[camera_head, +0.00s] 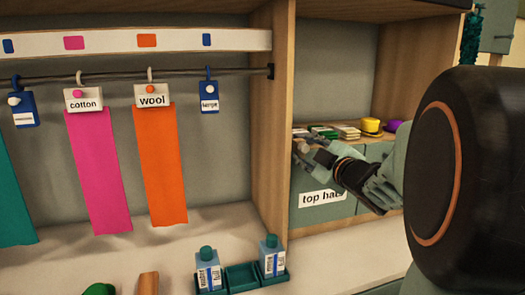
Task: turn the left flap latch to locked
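A grey-green front flap (322,217) shows in the right compartment of the wooden booth, with a white label (321,198) reading "top hats", partly covered by my arm. My gripper (301,149) is at the upper left of this flap, in front of its top edge. It is small and dark in the picture. I cannot tell whether its fingers are open or shut, or whether they touch anything. I cannot make out a latch or its position. The area around the fingertips and behind my wrist is hidden by my arm.
Several small stacked items and a yellow hat (371,126) sit on the ledge above the flap. A wooden divider (272,130) stands left of it. Pink (97,170) and orange (161,165) cloths hang from a rail.

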